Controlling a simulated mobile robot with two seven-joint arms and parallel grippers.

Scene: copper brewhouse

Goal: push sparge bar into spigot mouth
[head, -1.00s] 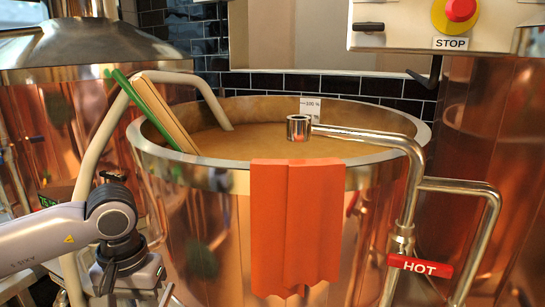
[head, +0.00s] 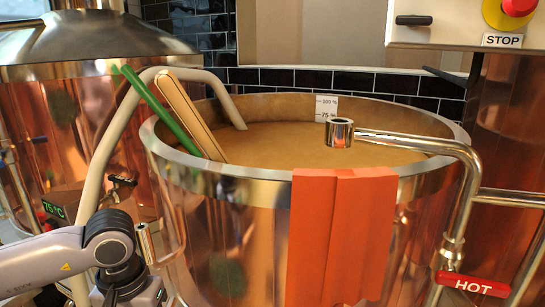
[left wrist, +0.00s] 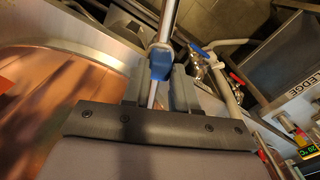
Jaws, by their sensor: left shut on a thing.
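The spigot mouth (head: 340,132) is a short upright metal collar with an open top, on the end of a bent steel pipe (head: 410,143) over the copper tun. My left gripper (head: 132,292) is low at the left of the head view, outside the tun, with its fingertips out of frame. In the left wrist view my left gripper (left wrist: 156,88) is shut on the sparge bar (left wrist: 168,22), a thin metal rod with a blue grip between the fingers. The bar is well apart from the spigot mouth. My right gripper is not in view.
The tun's steel rim (head: 240,172) carries an orange cloth (head: 342,235). A green stick (head: 160,110), a wooden paddle (head: 190,115) and a pale hose (head: 125,115) cross the rim at left. Space above the tun is open.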

